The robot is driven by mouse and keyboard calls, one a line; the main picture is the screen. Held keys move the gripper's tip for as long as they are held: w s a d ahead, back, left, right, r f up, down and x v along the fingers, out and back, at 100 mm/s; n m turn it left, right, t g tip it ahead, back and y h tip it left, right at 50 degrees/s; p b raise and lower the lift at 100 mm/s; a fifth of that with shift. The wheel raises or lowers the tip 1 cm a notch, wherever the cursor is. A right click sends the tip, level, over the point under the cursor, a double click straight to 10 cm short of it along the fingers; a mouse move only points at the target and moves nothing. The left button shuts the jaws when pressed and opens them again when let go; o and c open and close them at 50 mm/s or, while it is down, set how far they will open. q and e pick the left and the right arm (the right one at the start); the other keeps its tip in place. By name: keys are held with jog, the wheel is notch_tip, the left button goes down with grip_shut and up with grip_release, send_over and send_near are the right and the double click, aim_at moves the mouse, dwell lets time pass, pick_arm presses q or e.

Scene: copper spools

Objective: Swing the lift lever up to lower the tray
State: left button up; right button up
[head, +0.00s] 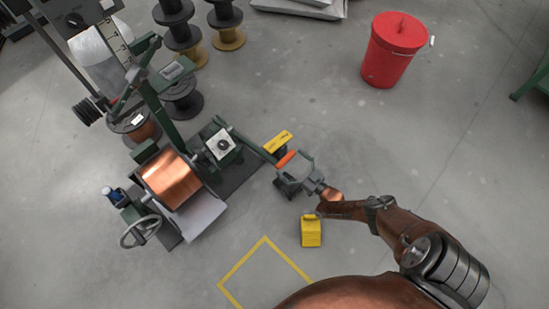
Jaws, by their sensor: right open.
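The machine's lift lever appears to be the dark green bar (247,144) reaching right from the machine, with an orange grip (286,158) at its end. My right gripper (288,166) is open, and its fingers are at the orange grip. From above I cannot tell whether they touch it. A copper spool (170,178) lies on the machine. The pale grey tray (203,217) is beside it, partly hidden by the spool. My left gripper is not in view.
A yellow plate (278,141) sits beside the lever's end. A yellow block (311,232) stands on the floor below my right gripper. A handwheel (140,231) is at the machine's lower left. A red bin (388,58) and dark spools (182,32) stand farther back.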

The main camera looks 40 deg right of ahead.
jog(key=shift+w, duration=1.2)
jog(key=shift+c, duration=0.6)
jog(key=c, duration=1.5)
jog(key=shift+c, duration=0.2)
jog(key=shift+r, duration=0.1)
